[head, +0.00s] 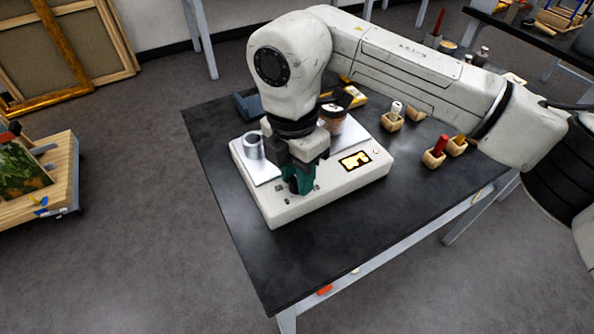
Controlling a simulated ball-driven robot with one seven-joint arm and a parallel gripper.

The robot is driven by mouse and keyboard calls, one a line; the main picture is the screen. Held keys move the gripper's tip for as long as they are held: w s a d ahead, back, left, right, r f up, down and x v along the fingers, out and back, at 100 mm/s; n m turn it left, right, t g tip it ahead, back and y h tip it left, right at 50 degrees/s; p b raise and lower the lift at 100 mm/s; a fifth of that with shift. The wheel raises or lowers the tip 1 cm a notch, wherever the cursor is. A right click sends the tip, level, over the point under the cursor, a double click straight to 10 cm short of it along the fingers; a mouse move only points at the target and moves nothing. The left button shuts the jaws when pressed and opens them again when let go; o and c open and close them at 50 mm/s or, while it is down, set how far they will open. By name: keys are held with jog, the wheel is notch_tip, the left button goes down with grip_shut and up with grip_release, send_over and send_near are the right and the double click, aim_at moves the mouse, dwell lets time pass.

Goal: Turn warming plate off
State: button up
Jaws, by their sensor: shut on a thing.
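The warming plate (335,182) is a white box on the black table, with an orange lit display (355,161) and a small red mark at its right. A metal cup (253,146) stands on its left pad, and a brown container (333,115) stands towards its back, partly behind my arm. My gripper (300,186) points down at the front middle of the plate's top, left of the display. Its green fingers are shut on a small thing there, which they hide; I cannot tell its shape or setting.
The black table (290,262) has free room at its front. Small wooden blocks holding a white bottle (396,108) and a red stick (440,145) stand right of the plate. A dark blue object (248,106) lies behind it. A wooden cart (40,180) stands at far left.

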grip_shut()
jog(key=shift+n, duration=0.3)
jog(key=n, duration=0.5)
jog(key=shift+n+t, duration=0.3)
jog(key=n+b, duration=0.1)
jog(key=n, duration=0.6)
jog(key=shift+a, duration=0.1)
jog(key=n, duration=0.6)
jog(key=shift+s+n+t+b, duration=0.1)
jog(key=shift+n+t+b, duration=0.2)
jog(key=shift+b, duration=0.05)
jog(key=n, duration=0.6)
jog(key=shift+r+y, duration=0.1)
jog(key=shift+y, duration=0.2)
